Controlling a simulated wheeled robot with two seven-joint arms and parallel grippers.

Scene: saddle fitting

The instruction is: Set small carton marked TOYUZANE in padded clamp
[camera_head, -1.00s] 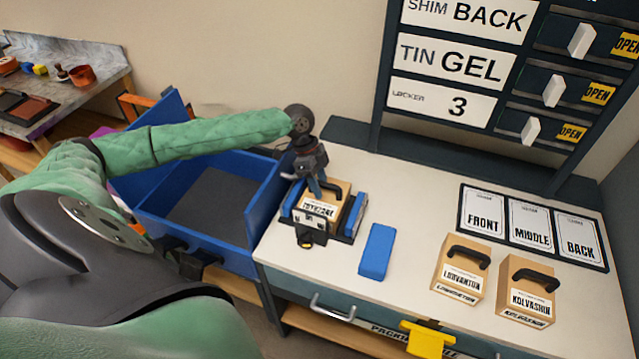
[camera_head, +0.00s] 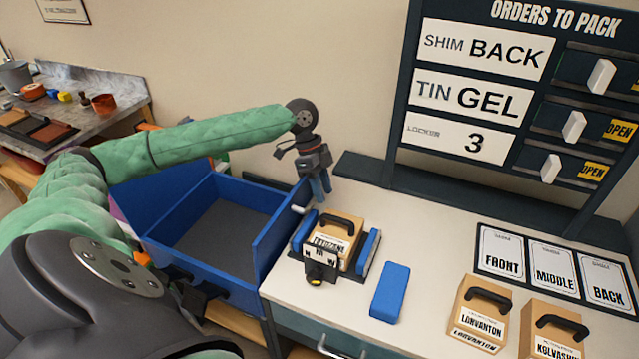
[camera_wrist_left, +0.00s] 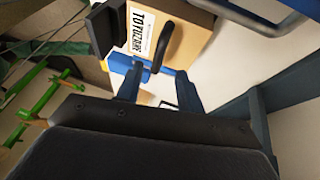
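The small tan carton marked TOYUZANE (camera_head: 338,236) stands upright in the padded clamp (camera_head: 358,272), between its blue side pads, with its black handle on top. Its label also shows, in part, in the left wrist view, on the carton (camera_wrist_left: 190,35). My left gripper (camera_head: 320,190) is above and behind the clamp in the head view, clear of the carton. Its fingers (camera_wrist_left: 158,92) are apart with nothing held between them. Whether the pads press on the carton I cannot tell. My right gripper is not in view.
A blue open bin (camera_head: 262,245) adjoins the table at left. A loose blue block (camera_head: 390,292) lies right of the clamp. Cartons marked LORVANTON (camera_head: 478,308) and KOLVASHIN (camera_head: 550,335) stand at right, before a FRONT, MIDDLE, BACK panel (camera_head: 552,268). The order board (camera_head: 480,90) rises behind.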

